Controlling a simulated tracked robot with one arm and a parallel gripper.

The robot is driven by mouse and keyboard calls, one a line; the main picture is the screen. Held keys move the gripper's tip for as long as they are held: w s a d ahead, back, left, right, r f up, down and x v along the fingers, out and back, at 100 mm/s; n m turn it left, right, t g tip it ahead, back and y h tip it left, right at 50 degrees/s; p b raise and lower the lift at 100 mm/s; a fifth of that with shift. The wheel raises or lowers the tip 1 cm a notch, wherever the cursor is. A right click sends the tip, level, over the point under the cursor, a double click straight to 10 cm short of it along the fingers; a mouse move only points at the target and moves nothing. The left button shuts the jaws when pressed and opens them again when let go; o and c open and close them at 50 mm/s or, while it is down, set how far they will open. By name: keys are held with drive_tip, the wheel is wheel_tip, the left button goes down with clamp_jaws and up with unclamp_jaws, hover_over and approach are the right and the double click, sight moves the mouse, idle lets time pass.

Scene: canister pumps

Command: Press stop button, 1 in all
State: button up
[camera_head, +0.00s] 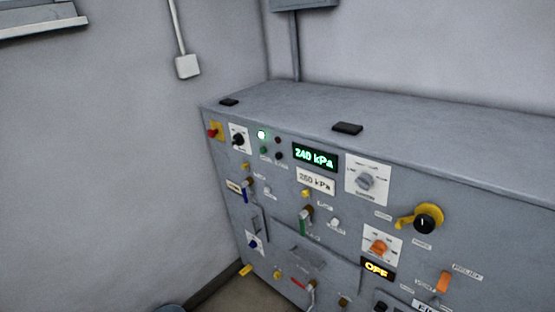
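A grey control cabinet (400,130) fills the right and middle of the view, its front panel facing me at an angle. A small red button on a yellow plate (213,132) sits at the panel's upper left corner; it looks like a stop button, but I can read no label on it. I cannot tell whether it is pressed. My gripper is not in view, and nothing covers the red button.
The panel carries a green display (315,157) reading 240 kPa, an OFF display (377,268), a black rotary switch (238,139), a grey knob (366,181) and a black knob on yellow (427,220). Two black blocks lie on top. A wall stands close left.

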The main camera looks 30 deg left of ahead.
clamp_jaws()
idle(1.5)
